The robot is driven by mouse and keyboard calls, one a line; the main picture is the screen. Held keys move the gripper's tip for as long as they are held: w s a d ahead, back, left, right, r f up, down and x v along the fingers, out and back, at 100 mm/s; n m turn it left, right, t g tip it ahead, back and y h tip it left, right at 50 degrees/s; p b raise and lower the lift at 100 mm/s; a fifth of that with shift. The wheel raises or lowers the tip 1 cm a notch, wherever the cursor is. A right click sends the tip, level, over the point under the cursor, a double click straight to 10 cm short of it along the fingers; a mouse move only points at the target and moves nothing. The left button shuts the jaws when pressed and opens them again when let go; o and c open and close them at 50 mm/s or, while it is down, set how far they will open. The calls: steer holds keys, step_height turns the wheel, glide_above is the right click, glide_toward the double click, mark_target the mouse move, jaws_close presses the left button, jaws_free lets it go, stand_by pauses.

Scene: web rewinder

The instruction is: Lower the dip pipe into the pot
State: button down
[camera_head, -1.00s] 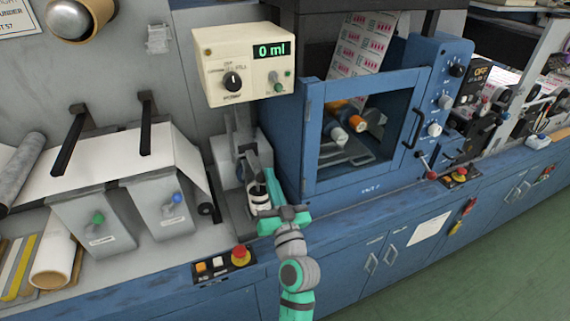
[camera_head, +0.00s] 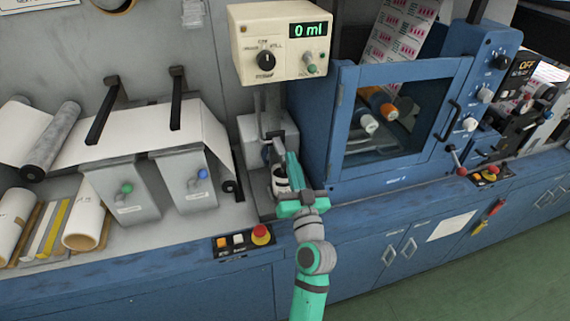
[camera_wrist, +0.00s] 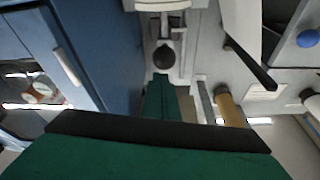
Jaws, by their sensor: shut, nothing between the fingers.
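In the head view my gripper (camera_head: 292,160) is at the pump stand (camera_head: 255,130) under the cream control box. Its green fingers are shut and empty, pointing up and away in front of the stand. A small white pot with a dark band (camera_head: 280,182) stands at the foot of the stand, partly hidden by my gripper. In the wrist view my closed fingers (camera_wrist: 160,88) point at a dark round knob (camera_wrist: 164,57) on the grey stand; whether they touch it I cannot tell. The dip pipe cannot be made out clearly.
The cream control box (camera_head: 280,42) reads 0 ml. A blue windowed cabinet (camera_head: 337,130) stands close on the right. A button panel with a red stop button (camera_head: 260,233) is on the front edge.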

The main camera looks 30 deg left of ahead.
steer(key=s+d, duration=0.6)
steer(key=s, duration=0.1)
steer(key=shift+d, duration=0.15)
steer(key=shift+r, duration=0.1)
stand_by(0.6)
